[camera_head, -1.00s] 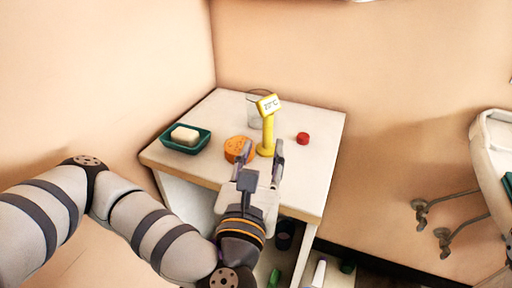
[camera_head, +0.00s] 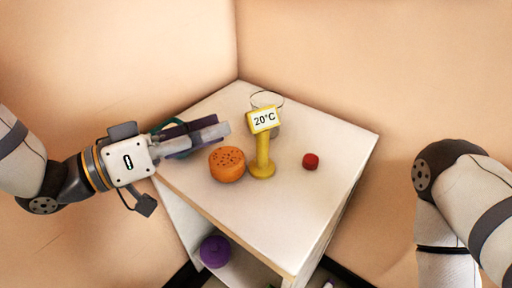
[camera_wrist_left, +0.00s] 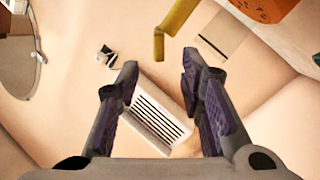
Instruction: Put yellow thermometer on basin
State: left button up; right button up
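The yellow thermometer (camera_head: 263,153) stands upright on the white cabinet top, its display reading 20°C. A yellow part of it (camera_wrist_left: 175,25) shows at the top of the left wrist view. My left gripper (camera_head: 208,133) reaches in from the left, level with the thermometer's left side and apart from it. In the left wrist view its two fingers (camera_wrist_left: 160,72) are spread, with nothing between them. My right arm shows at the right edge of the head view, but its gripper is out of frame. I cannot make out the basin in the current frames.
An orange round object (camera_head: 227,164) sits left of the thermometer. A small red object (camera_head: 310,161) lies to its right, and a clear glass (camera_head: 268,99) stands behind. A teal dish (camera_head: 168,124) is mostly hidden by my left gripper. The cabinet top's right side (camera_head: 335,140) is clear.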

aim_at(275, 105)
pick_arm(q)
jog(key=x, duration=0.9)
jog(key=shift+w+d+r, duration=0.25)
jog(key=shift+w+r, duration=0.1)
grip_shut()
